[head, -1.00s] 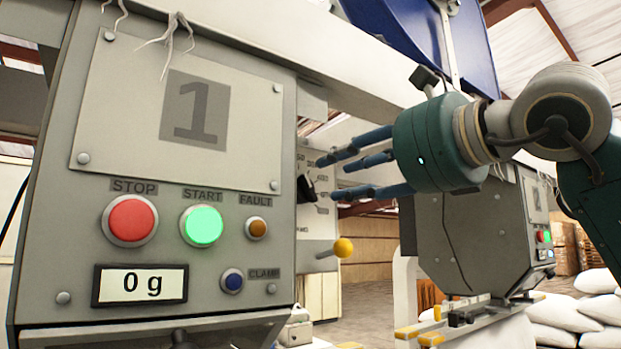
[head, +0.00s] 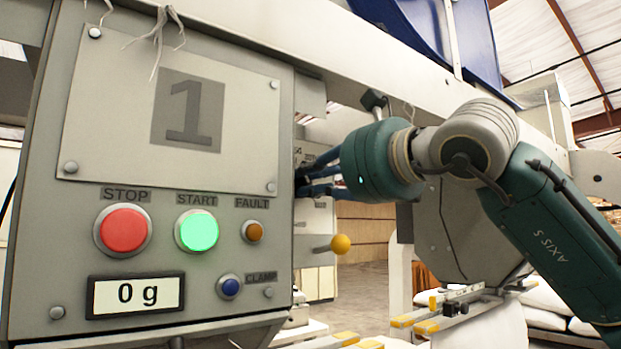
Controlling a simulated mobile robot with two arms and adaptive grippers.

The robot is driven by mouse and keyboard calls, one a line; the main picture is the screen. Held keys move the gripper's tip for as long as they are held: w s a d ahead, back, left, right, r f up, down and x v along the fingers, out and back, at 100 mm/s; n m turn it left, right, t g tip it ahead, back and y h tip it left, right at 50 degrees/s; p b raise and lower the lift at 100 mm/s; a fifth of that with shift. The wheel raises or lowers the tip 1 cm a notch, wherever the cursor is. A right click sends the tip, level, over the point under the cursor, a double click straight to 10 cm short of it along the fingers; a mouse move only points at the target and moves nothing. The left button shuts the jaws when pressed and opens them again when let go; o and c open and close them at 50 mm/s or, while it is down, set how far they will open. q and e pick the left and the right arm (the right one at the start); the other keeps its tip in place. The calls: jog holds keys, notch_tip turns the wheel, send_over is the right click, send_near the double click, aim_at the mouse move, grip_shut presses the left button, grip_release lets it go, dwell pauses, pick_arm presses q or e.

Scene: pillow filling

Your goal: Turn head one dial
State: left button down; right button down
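Head one is the grey box with a large "1" (head: 189,112) on its front plate, filling the left of the head view. Its dial, on the panel around the box's right edge, is hidden behind my fingers and the box edge. My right gripper (head: 316,176) has its dark blue fingers at that side panel, level with the dial area. The fingertips are partly hidden, so whether they touch or hold the dial cannot be told. My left gripper is not in view.
Head one's front has a red STOP button (head: 123,230), a lit green START button (head: 197,231), and a display (head: 136,295) reading 0 g. A yellow-knobbed lever (head: 340,244) sticks out below my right gripper. White sacks (head: 545,301) lie at the right.

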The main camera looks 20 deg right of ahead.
dwell(0.3)
jog(key=shift+f+m+b, duration=0.1)
jog(key=shift+m+b, duration=0.7)
jog(key=shift+b, duration=0.15)
jog(key=shift+m+b, duration=0.7)
jog(key=shift+m, duration=0.2)
jog(key=m+b, duration=0.2)
jog(key=m, duration=0.1)
jog(key=shift+d+r+m, duration=0.15)
jog(key=shift+r+m, duration=0.05)
jog(key=shift+m, duration=0.1)
jog(key=m+b, duration=0.1)
jog(key=m, duration=0.2)
jog(key=m+b, duration=0.2)
jog(key=m, duration=0.2)
jog(key=d+m+b, duration=0.1)
jog(key=m, duration=0.2)
jog(key=shift+w+r+m, duration=0.15)
jog(key=shift+w+m, duration=0.05)
jog(key=shift+m, duration=0.2)
